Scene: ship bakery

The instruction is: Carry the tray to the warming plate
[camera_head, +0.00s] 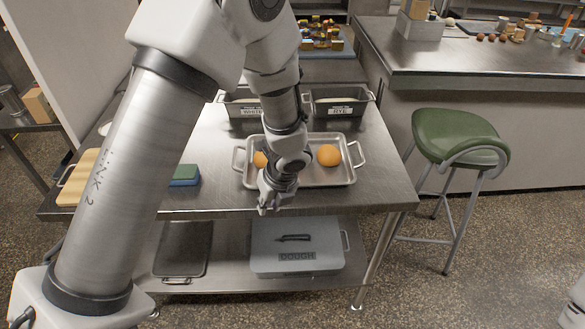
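A metal tray (328,176) with a loop handle at each end lies on the steel table. Two orange-brown round buns sit in it: one bun (329,155) shows fully, the other bun (260,159) is partly hidden by my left arm. My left gripper (270,207) hangs over the tray's front edge, left of its middle, with nothing visibly held. Its fingers are small and overlap the wrist, so their opening is unclear. I cannot make out which thing is the warming plate.
Two labelled tins, one marked RYE (340,103), stand behind the tray. A green-blue block (185,176) and a wooden board (80,177) lie at left. A grey DOUGH box (297,249) and dark pan (183,249) rest below. A green stool (458,137) stands right.

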